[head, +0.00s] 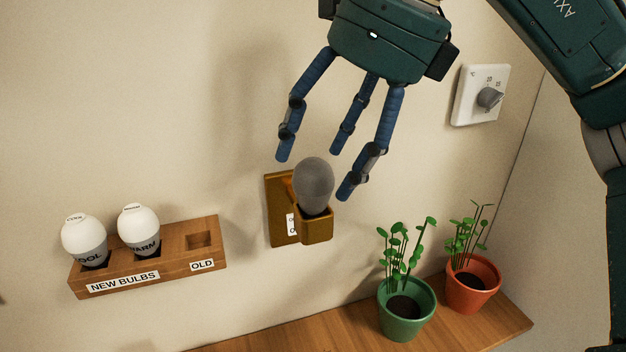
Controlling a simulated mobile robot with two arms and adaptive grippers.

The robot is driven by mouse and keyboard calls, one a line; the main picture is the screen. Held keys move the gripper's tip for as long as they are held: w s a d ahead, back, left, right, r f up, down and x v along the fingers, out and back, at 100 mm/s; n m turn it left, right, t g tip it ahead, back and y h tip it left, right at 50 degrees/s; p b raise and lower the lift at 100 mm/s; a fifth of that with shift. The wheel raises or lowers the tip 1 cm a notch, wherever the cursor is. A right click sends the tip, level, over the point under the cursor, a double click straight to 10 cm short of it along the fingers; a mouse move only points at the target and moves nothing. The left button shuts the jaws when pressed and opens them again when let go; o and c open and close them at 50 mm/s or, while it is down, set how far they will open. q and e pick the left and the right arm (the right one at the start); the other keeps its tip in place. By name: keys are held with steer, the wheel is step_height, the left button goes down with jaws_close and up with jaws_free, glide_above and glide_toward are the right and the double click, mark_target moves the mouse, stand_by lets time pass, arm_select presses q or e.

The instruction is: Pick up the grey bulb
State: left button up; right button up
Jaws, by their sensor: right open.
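The grey bulb (314,183) stands upright in a brass-coloured wall socket (317,228) near the middle of the head view. The socket is fixed to a wall plate (277,212) with a small, partly hidden label. My right gripper (330,165) comes down from above, its blue fingers spread and open. The fingertips are around the level of the bulb's top, one to its left and one to its right. I cannot tell whether any finger touches the bulb. My left gripper is not in view.
A wooden rack (150,262) on the left holds two white bulbs, COOL (84,238) and WARM (139,228), and an empty OLD slot (199,240). A green pot (406,317) and an orange pot (473,290) stand on a wooden shelf (300,335). A dial (482,96) is at upper right.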

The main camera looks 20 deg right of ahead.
mark_target(315, 181)
steer(key=p+x, duration=0.2)
steer(key=x, duration=0.2)
steer(key=shift+w+d+f, duration=0.1)
steer(key=shift+w+f, duration=0.05)
steer(key=shift+f, duration=0.35)
steer(key=shift+c, duration=1)
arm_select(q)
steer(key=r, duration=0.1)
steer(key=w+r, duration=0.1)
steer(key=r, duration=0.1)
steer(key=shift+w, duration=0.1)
arm_select(e)
steer(key=c, duration=1.1)
